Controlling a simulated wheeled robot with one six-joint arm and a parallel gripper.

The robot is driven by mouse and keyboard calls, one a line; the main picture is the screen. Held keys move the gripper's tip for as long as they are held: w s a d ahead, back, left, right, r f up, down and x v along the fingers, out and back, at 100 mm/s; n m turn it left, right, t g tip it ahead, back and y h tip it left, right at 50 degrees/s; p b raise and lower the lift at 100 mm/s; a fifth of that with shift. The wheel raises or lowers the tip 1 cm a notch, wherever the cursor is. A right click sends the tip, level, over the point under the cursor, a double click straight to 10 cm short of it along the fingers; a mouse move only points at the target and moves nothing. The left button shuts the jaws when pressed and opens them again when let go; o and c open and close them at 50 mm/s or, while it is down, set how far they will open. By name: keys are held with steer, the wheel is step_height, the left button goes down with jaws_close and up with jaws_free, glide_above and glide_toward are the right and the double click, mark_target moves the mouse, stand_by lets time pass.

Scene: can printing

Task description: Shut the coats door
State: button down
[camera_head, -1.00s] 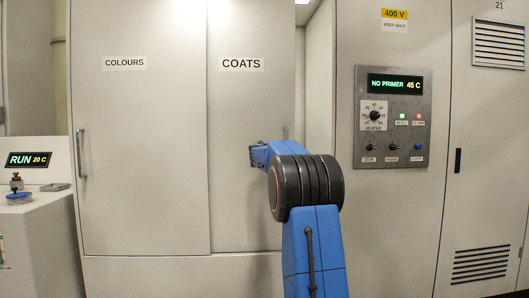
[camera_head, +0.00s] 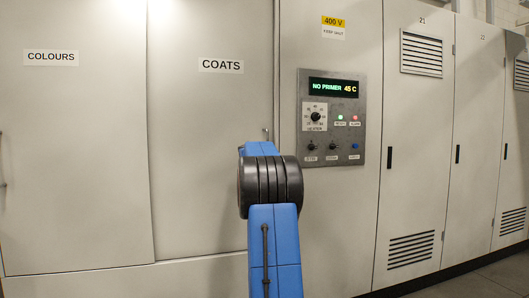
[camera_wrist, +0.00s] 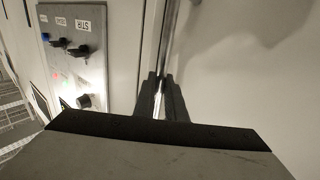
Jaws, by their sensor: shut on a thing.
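The coats door (camera_head: 205,170) is a pale panel labelled COATS. Its right edge meets the cabinet front beside the control panel, with no gap that I can see. The top of its upright handle (camera_head: 267,134) shows above my arm. In the wrist view the handle (camera_wrist: 171,38) is a metal bar running down between my fingers. My gripper (camera_wrist: 162,88) is shut on this bar. In the head view my own blue arm hides the gripper and the lower handle.
The colours door (camera_head: 75,160) is to the left. The control panel (camera_head: 331,118), with knobs and a NO PRIMER display, is just right of the handle; it also shows in the wrist view (camera_wrist: 75,50). Vented cabinets (camera_head: 415,150) stand further right. Floor shows at lower right.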

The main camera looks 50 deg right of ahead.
steer(key=shift+s+d, duration=0.1)
steer(key=shift+s, duration=0.05)
steer(key=c, duration=1.8)
jaws_free()
steer(key=shift+s+d, duration=0.1)
steer(key=shift+d, duration=0.1)
steer(key=shift+a, duration=0.1)
steer(key=v, duration=1.7)
steer(key=shift+a, duration=0.2)
